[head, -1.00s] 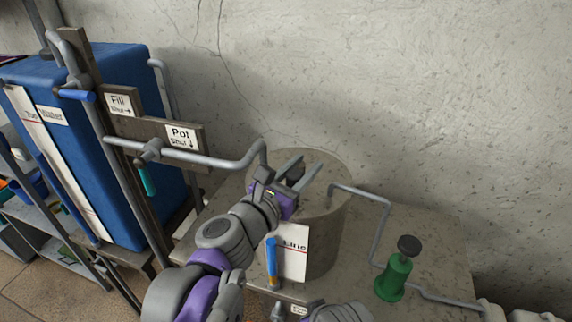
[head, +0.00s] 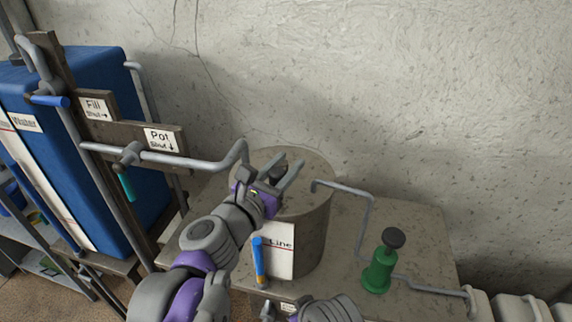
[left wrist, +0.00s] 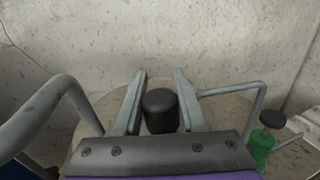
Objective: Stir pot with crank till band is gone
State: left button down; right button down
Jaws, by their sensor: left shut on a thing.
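The pot (head: 310,228) is a grey, speckled round drum on the bench, with a white panel marked "Line" (head: 280,248) on its front. My left gripper (head: 279,172) is over the pot's top. In the left wrist view its two fingers (left wrist: 160,105) stand on either side of a black round knob (left wrist: 160,112), the crank's grip, and are shut on it. The rest of the crank is hidden beneath the gripper. I cannot make out a band on the pot. Part of my right arm shows at the bottom edge of the head view; its gripper is out of sight.
A grey pipe (head: 185,160) with the "Pot" sign (head: 159,139) reaches the pot close beside my left gripper. A green pump (head: 380,268) with a black knob stands right. A blue tank (head: 95,130) is left.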

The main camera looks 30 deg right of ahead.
pick_arm(q)
jog(key=shift+w+r, duration=0.1)
jog(key=shift+r, duration=0.05)
jog(key=c, duration=0.9)
grip_release()
jog(key=o, duration=0.4)
jog(key=shift+w+d, duration=0.1)
jog(key=shift+w, duration=0.05)
jog(key=b+v, duration=0.1)
jog(key=v, duration=1)
